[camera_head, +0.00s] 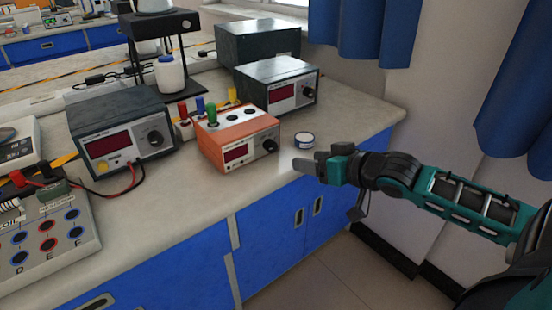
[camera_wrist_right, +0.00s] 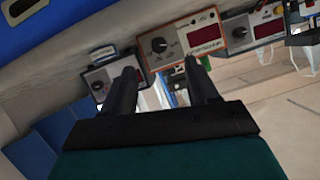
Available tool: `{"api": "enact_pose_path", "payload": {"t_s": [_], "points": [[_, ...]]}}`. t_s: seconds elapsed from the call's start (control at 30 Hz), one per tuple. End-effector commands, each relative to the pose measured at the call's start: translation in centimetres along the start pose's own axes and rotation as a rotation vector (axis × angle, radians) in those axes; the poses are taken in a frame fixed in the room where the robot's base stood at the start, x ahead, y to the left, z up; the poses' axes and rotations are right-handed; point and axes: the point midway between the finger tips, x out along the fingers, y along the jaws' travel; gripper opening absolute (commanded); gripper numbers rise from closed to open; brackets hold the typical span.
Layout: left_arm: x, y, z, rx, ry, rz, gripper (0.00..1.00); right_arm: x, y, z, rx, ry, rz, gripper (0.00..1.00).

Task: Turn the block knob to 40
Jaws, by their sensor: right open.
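An orange box (camera_head: 237,138) with a dark red display stands near the front edge of the bench. Its round black knob (camera_head: 269,145) is at the right of the front face; its scale is too small to read. In the wrist view, which looks upside down, the orange box (camera_wrist_right: 205,38) and its knob (camera_wrist_right: 158,45) show beyond my fingers. My right gripper (camera_head: 304,166) is to the right of the orange box at the bench edge, apart from the knob. In the wrist view my right gripper (camera_wrist_right: 160,78) has its fingers spread with nothing between them. My left gripper is out of view.
Grey boxes with displays and knobs stand left (camera_head: 122,138) and behind right (camera_head: 277,87). A small round tin (camera_head: 304,140) sits close to my right gripper. Space in front of the bench is free.

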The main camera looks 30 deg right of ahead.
Motion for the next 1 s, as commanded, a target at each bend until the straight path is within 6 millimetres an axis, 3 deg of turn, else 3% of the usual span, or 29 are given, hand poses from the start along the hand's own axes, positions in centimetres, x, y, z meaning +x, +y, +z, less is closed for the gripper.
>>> {"api": "enact_pose_path", "payload": {"t_s": [0.1, 0.27, 1.0], "points": [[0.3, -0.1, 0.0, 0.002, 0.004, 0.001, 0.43, 0.1, -0.1, -1.1, 0.008, 0.008, -0.009, 0.59], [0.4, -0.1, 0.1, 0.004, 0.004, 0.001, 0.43, 0.9, -0.1, -1.3, 0.013, 0.01, -0.01, 0.59], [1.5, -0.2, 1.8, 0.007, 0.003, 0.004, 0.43, 9.1, -0.1, -1.4, 0.012, 0.012, -0.009, 0.59]]}}
